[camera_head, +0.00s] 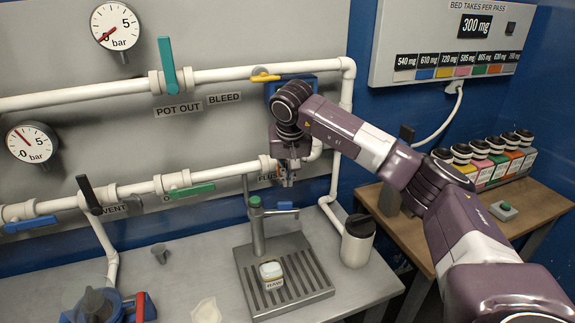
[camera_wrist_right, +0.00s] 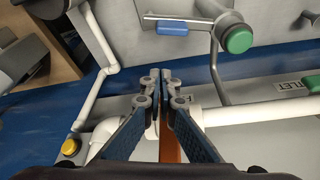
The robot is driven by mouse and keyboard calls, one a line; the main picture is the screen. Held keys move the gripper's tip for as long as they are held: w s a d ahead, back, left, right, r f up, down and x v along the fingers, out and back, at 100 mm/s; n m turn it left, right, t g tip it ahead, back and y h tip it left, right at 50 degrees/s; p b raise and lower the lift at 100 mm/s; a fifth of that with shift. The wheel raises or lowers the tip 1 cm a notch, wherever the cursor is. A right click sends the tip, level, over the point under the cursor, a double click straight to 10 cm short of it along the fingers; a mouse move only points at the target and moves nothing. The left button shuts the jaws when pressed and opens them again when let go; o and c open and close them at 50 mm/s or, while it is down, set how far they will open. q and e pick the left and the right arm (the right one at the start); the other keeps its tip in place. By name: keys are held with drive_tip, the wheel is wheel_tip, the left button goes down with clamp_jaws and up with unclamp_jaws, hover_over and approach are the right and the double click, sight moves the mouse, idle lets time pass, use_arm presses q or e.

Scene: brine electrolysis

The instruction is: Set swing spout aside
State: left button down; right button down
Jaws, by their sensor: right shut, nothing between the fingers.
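The swing spout (camera_head: 280,211) is a grey arm reaching right from an upright post with a green cap (camera_head: 255,202), above a slotted drain tray (camera_head: 247,277). It carries a small blue piece near its outer end. A small jar (camera_head: 271,271) marked RAW stands on the tray below. My right gripper (camera_head: 287,182) is shut and empty, in front of the pipes, above and apart from the spout. In the right wrist view, the closed fingertips (camera_wrist_right: 162,82) point toward the spout (camera_wrist_right: 185,22) and green cap (camera_wrist_right: 237,39), with a gap between. My left gripper is out of view.
White pipes with coloured valve handles (camera_head: 168,66) run along the back panel. A white canister (camera_head: 358,241) with a dark lid stands right of the tray. A small grey cup (camera_head: 160,253) is at left. An orange bar (camera_wrist_right: 170,148) passes behind my right fingers.

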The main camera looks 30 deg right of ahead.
sight(282, 211)
drive_tip(key=s+f+p, duration=0.1)
drive_tip(key=s+a+f+p, duration=0.1)
drive_tip(key=shift+s+a+f, duration=0.3)
drive_tip(key=shift+s+f, duration=0.1)
idle(0.3)
